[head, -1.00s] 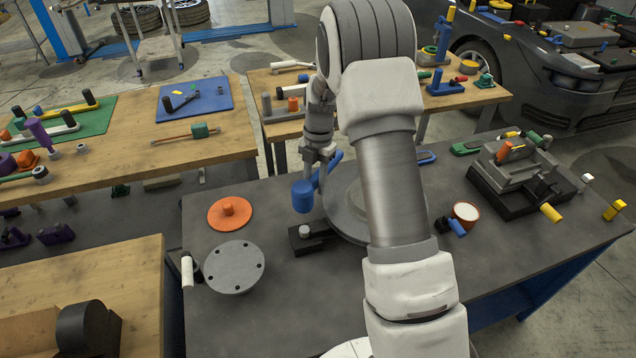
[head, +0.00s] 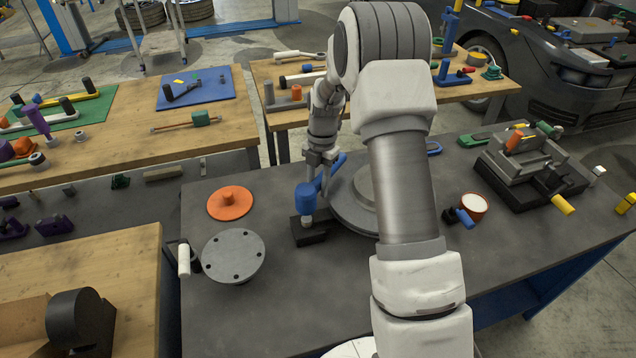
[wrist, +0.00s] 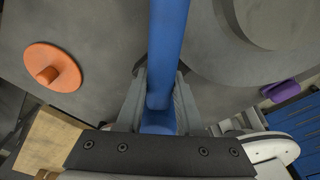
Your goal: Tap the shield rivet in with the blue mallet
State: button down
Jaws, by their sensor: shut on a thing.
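My gripper (head: 322,160) is shut on the handle of the blue mallet, near the middle of the dark table. The mallet's blue head (head: 305,198) hangs on the near-left side of the gripper. In the wrist view the handle (wrist: 168,45) runs between my two fingers (wrist: 160,105); the head does not show clearly there. The pale shield rivet (head: 308,219) stands in a small black block (head: 310,237). The mallet head is right above the rivet and hides its top. I cannot tell whether they touch.
A round grey plate (head: 355,205) lies right beside the block, partly behind my arm. An orange disc with a knob (head: 230,203) and a grey flange with holes (head: 233,256) lie to the left. A red-rimmed cup (head: 473,206) and a grey fixture (head: 530,165) are at the right.

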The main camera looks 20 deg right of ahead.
dwell(0.3)
jog(key=shift+f+b, duration=0.6)
jog(key=shift+f, duration=0.05)
dwell(0.5)
jog(key=shift+r, duration=0.3)
jog(key=shift+f, duration=0.6)
dwell(0.4)
